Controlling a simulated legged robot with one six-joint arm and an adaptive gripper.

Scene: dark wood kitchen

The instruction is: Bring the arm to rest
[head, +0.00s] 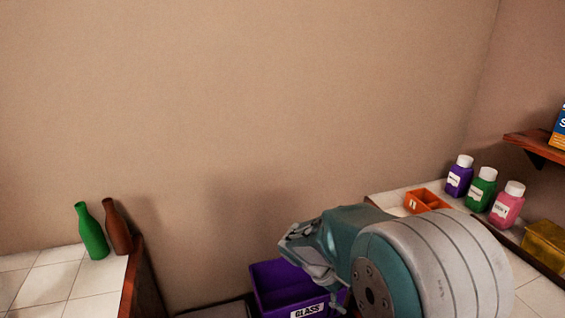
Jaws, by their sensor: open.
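My arm reaches in from the lower right, folded, with its large grey and teal joint close to the camera. My gripper (306,254) is at the arm's left end, partly hidden by the teal link. It is open, with nothing seen in it. It appears in front of and above a purple bin (276,279) labelled GLASS; the height between them is hard to tell.
A green bottle (91,232) and a brown bottle (117,228) stand on the left tiled counter (48,283). On the right counter are an orange tray (425,200), purple (458,179), green (481,191) and pink (506,206) jars, and a yellow box (546,243). A wooden shelf (532,142) juts out above.

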